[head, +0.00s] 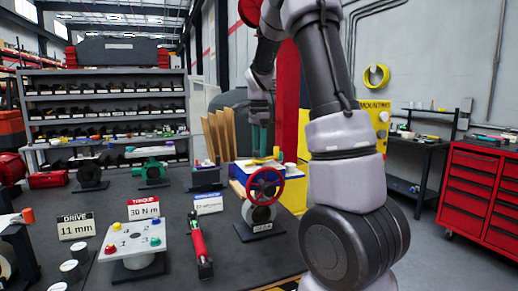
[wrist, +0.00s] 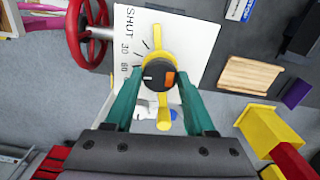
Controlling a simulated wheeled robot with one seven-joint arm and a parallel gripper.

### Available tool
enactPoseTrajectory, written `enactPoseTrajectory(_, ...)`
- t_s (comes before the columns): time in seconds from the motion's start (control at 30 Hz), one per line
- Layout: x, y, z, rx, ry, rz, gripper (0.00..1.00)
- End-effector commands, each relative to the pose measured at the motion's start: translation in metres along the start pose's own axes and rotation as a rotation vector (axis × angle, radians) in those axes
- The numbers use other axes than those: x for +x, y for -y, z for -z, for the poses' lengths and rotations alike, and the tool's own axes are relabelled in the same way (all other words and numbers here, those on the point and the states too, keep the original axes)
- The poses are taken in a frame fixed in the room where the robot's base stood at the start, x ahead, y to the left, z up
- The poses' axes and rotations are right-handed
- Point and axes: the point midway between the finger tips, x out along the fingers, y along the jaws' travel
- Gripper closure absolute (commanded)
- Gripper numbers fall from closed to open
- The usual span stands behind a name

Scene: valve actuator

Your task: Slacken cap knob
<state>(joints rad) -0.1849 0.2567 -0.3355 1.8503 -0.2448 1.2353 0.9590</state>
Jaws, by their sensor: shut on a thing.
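In the wrist view a round dark cap knob (wrist: 158,76) with a white mark and an orange patch sits at the hub of a yellow lever (wrist: 164,118). Behind it is a white plate (wrist: 190,30) lettered SHUT with angle numbers. The teal fingers of my gripper (wrist: 159,75) are shut on the cap knob, one on each side. In the head view my gripper (head: 260,150) points down at the yellow lever (head: 262,161), behind the red handwheel. The cap knob cannot be made out in that view.
A red handwheel (head: 265,187) stands in front of the gripper; it shows at upper left in the wrist view (wrist: 88,32). A torque sign (head: 145,209), a red-handled tool (head: 197,243) and a plate with coloured knobs (head: 134,238) occupy the bench (head: 100,200).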

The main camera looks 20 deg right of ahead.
Motion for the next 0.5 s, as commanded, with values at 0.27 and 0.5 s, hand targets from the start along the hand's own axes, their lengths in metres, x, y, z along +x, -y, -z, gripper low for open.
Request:
enactPoseTrajectory(0.27,-0.0004,0.0001,0.0008,-0.212,-0.001,0.001,1.00)
enactPoseTrajectory(0.5,-0.0005,0.0002,0.0005,-0.441,0.000,0.001,1.00)
